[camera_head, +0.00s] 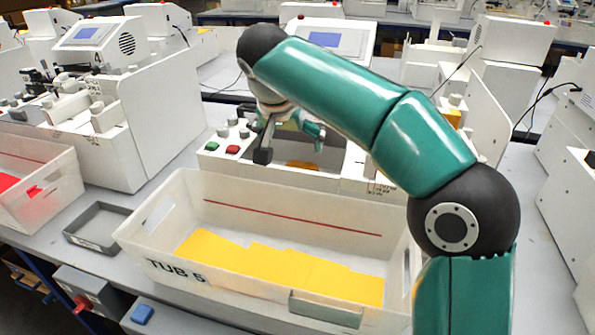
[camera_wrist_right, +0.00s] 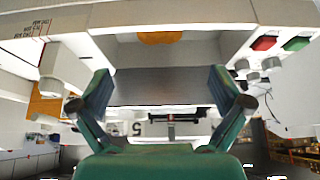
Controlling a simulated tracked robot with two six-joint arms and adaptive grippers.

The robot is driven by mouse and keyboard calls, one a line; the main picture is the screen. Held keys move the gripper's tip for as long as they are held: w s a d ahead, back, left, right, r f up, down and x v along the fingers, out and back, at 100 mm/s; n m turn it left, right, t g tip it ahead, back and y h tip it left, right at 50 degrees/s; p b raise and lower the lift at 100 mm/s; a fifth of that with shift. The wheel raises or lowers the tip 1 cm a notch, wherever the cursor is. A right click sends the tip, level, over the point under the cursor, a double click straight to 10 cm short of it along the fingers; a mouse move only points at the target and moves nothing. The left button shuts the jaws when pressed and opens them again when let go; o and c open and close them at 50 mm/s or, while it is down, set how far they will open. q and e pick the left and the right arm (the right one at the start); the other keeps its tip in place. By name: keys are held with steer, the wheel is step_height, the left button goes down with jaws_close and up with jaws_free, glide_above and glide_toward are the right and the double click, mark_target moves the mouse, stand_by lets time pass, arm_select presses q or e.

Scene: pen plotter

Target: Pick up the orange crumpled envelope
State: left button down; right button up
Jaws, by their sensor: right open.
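An orange piece (camera_head: 303,165), likely the crumpled envelope, shows in part inside the recess of the white machine behind the tub. Its crumpling cannot be made out. In the right wrist view a rounded orange edge (camera_wrist_right: 160,37) shows at the top, beyond the fingertips. My right gripper (camera_head: 305,128) hangs over the machine, above the orange piece and partly hidden by my own arm. In the wrist view its two green fingers (camera_wrist_right: 165,88) are spread apart with nothing between them. My left gripper is out of view.
A white tub (camera_head: 160,215) marked TUB, with yellow envelopes (camera_head: 280,270), stands in front of the machine. A red button (camera_head: 232,149) and a green button (camera_head: 211,146) sit left of the recess. A grey tray (camera_head: 97,226) lies left. Another machine (camera_head: 165,115) stands behind it.

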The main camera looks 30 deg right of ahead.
steer(key=b+x, duration=0.1)
steer(key=x, duration=0.7)
steer(key=shift+f, duration=0.2)
steer(key=shift+x, duration=3)
steer(key=shift+s, duration=0.1)
steer(key=c, duration=0.6)
